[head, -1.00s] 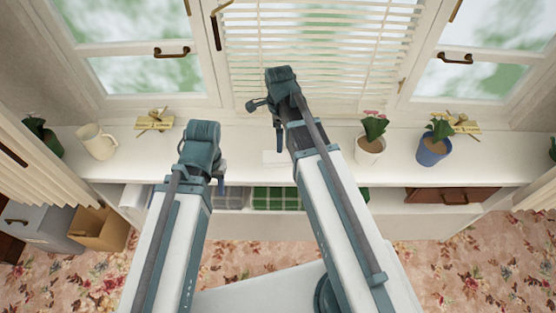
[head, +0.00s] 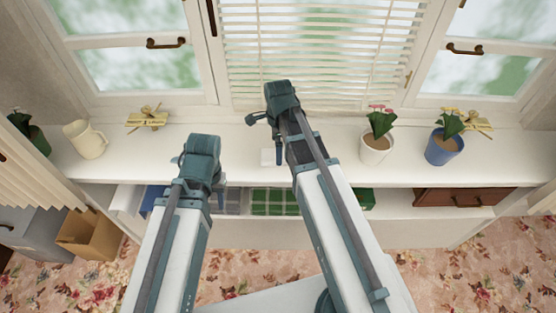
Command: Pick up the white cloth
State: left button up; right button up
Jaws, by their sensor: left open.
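I cannot pick out the white cloth for certain. A pale folded-looking shape (head: 128,198) lies at the left end of the shelf under the white sill, beside a blue folded cloth; I cannot tell if it is cloth. My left gripper (head: 219,194) hangs in front of the shelf, open, with nothing visible in it. It is to the right of the pale shape and apart from it in the picture. My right gripper (head: 277,152) hangs over the sill beside a small white block-like item (head: 267,157), its fingers mostly hidden by its own wrist.
The shelf also holds a grey checked cloth (head: 232,200) and a green plaid cloth (head: 274,201). On the sill (head: 330,170) stand a cream jug (head: 85,139), a white flowerpot (head: 376,148) and a blue flowerpot (head: 444,147). A cardboard box (head: 90,236) stands at lower left.

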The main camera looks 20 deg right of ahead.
notch_tip(320, 180, down, 4)
jog(key=b, duration=0.3)
jog(key=shift+w, duration=0.1)
jog(key=shift+r, duration=0.1)
jog(key=shift+c, duration=0.2)
jog(key=c, duration=1.3)
